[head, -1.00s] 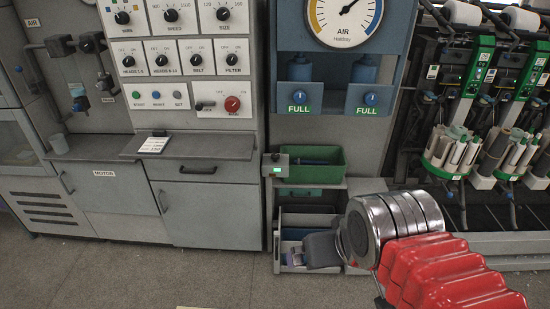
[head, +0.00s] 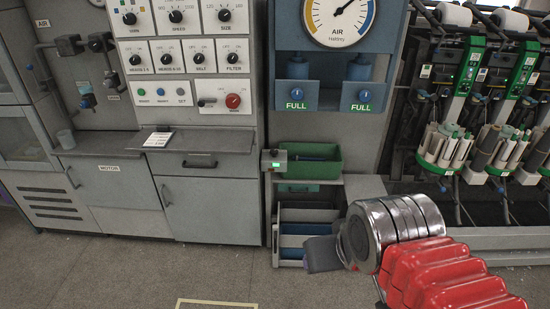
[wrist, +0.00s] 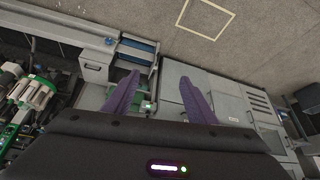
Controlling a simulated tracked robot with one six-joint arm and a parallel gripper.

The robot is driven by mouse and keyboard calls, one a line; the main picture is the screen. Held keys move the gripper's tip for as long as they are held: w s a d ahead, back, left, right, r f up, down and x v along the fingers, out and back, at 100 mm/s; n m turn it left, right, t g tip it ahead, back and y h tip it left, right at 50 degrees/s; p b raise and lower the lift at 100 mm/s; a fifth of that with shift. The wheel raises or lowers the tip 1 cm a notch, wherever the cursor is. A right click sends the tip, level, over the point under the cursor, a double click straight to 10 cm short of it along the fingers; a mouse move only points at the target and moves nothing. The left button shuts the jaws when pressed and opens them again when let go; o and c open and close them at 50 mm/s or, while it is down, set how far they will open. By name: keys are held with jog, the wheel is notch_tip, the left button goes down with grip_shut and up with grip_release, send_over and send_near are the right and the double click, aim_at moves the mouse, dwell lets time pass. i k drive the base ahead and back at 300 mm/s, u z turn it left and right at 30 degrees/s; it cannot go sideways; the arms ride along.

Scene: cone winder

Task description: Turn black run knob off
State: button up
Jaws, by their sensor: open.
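The black run knob (head: 207,102) is a small dark handle on the lowest white panel of the winder's control board, in the head view. It looks roughly level, but its exact setting is too small to read. A red knob (head: 233,101) sits just right of it. My gripper (head: 308,256) is low and to the right of the board, well away from the knob. In the wrist view its two purple fingers (wrist: 160,90) are spread apart with nothing between them. The knob is not visible in the wrist view.
A grey shelf (head: 105,146) with a paper card (head: 158,139) juts out below the board. A green bin (head: 313,160) stands near my gripper. Bobbin machinery (head: 455,150) fills the right side. The floor (head: 130,270) in front is clear, with a yellow marking.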

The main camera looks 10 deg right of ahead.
aim_at(273, 152)
jog(key=k, duration=1.1)
jog(key=u, duration=0.45)
jog(key=i, duration=1.95)
jog(key=z, duration=0.5)
jog(key=i, duration=0.4)
jog(key=z, duration=0.35)
